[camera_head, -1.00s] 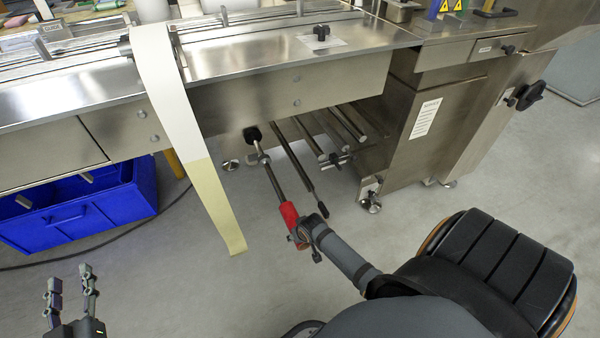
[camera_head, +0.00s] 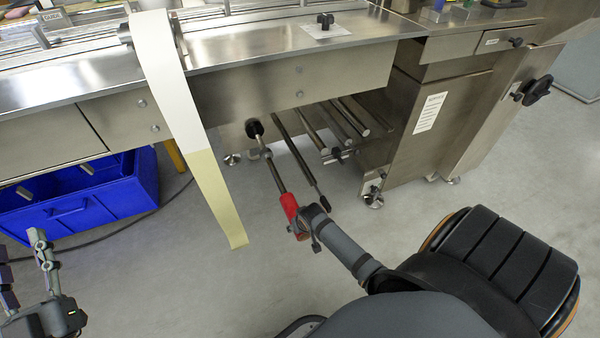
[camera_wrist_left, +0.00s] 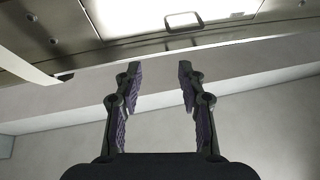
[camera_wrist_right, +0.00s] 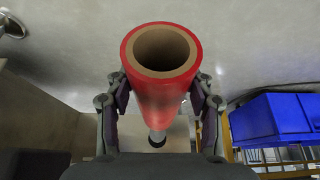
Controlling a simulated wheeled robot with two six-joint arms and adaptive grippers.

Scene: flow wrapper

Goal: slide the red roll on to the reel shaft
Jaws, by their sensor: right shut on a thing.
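The red roll (camera_head: 289,206) is a tube with a brown hollow core, seen end-on in the right wrist view (camera_wrist_right: 163,90). My right gripper (camera_head: 301,226) is shut on it, with its fingers on both sides of the roll (camera_wrist_right: 160,92). The reel shaft (camera_head: 272,168) sticks out from a black hub under the machine and lines up with the roll's far end. I cannot tell how far the shaft is inside the roll; no shaft shows in the near core opening. My left gripper (camera_wrist_left: 157,72) is open and empty, at the lower left in the head view (camera_head: 20,242).
Several metal rollers (camera_head: 325,132) and a dark rod (camera_head: 300,160) lie right of the shaft. A white and yellow strip (camera_head: 207,165) hangs from the machine on the left. A blue crate (camera_head: 90,205) stands further left. The floor in front is clear.

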